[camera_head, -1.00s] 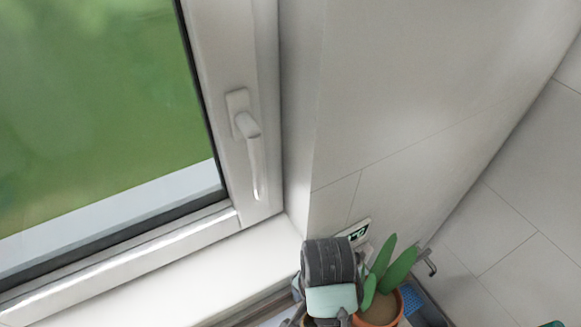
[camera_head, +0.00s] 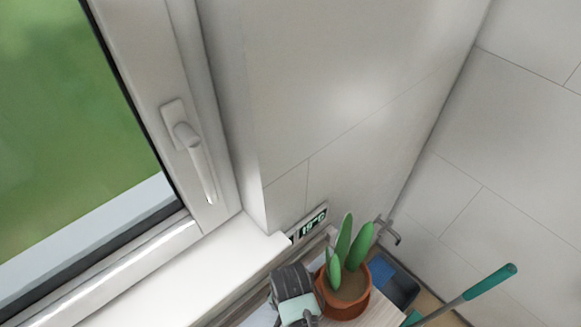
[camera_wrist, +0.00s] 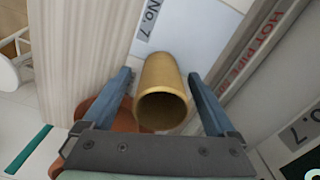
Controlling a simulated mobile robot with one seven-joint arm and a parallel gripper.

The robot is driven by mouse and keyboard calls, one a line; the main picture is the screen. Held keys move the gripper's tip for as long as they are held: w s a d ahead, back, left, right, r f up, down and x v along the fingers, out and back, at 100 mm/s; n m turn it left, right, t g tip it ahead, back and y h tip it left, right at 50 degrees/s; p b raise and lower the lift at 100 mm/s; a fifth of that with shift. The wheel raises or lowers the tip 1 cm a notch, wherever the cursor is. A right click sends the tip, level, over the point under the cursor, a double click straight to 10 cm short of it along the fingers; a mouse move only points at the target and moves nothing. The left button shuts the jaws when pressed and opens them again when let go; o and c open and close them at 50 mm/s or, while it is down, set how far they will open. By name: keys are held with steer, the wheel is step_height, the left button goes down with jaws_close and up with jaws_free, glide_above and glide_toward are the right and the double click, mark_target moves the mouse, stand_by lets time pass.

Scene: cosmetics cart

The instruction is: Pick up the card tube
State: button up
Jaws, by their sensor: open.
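The card tube (camera_wrist: 162,92) is a hollow gold-brown cylinder. In the wrist view its open end faces the camera, and it lies between the two blue fingers of my gripper (camera_wrist: 160,75). The gripper is open, with a visible gap between each finger and the tube. In the head view only the dark, pale-green-ended part of my arm shows at the bottom edge; I cannot make out the tube or the fingertips there.
A potted plant (camera_head: 345,290) stands beside my arm, with a blue item (camera_head: 380,270) in a dark bin (camera_head: 402,290) behind it. A green-handled tool (camera_head: 490,282) is at right. A windowsill (camera_head: 200,270) and wall are close by. A pale ribbed panel (camera_wrist: 75,55) flanks the tube.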

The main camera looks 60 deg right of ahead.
steer(key=shift+f, duration=0.5)
steer(key=c, duration=1.4)
